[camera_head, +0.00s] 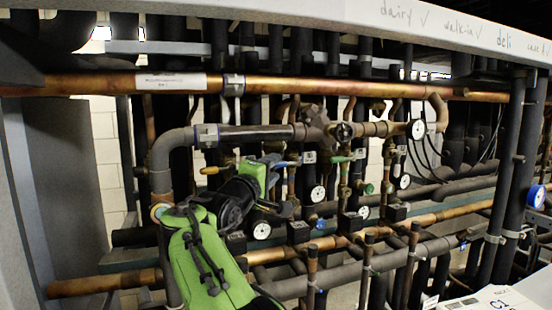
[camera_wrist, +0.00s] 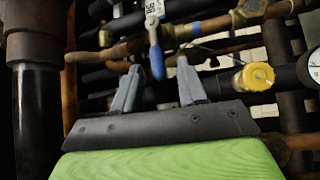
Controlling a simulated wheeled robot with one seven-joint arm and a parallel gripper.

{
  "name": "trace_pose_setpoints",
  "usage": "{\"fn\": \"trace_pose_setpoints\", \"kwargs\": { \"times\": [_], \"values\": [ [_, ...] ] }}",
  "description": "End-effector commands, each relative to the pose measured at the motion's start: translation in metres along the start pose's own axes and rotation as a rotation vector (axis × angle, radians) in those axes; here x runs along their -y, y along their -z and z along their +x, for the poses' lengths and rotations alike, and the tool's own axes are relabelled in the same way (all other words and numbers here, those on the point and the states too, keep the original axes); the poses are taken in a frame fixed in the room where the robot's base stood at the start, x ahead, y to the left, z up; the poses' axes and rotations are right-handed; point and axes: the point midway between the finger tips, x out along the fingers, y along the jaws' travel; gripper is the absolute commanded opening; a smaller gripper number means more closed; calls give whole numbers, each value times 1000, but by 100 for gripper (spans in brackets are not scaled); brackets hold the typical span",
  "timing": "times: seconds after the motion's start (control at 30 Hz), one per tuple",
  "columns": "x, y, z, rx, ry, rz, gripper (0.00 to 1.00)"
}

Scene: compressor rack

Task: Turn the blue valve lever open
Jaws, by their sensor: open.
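The blue valve lever (camera_wrist: 157,62) shows in the wrist view, hanging down from its metal valve on a copper pipe. Its blue end lies between the two grey fingers of my gripper (camera_wrist: 159,68). Gaps show on both sides of the lever, so the fingers are apart from it. How deep it sits between them I cannot tell. In the head view my gripper (camera_head: 274,168) reaches into the pipes from the lower left. A blue handle (camera_head: 287,164) shows there beside its tip, partly hidden by the gripper.
A yellow handle (camera_head: 209,170) and a green handle (camera_head: 340,159) flank the gripper. Gauges (camera_head: 318,193) and pipes crowd the right and below. In the wrist view a yellow cap (camera_wrist: 257,78) stands right of the fingers.

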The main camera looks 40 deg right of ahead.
Motion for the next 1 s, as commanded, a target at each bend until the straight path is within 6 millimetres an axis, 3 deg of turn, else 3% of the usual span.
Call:
{"fn": "trace_pose_setpoints", "kwargs": {
  "times": [0.1,0.2,0.47,0.73,1.0],
  "values": [
    [-4,0,21,4,0,-1,41],
    [-3,0,29,1,1,1,41],
    [0,0,31,0,1,1,41],
    [-1,0,31,0,1,1,1],
    [-1,0,31,0,1,1,0]
  ]
}}
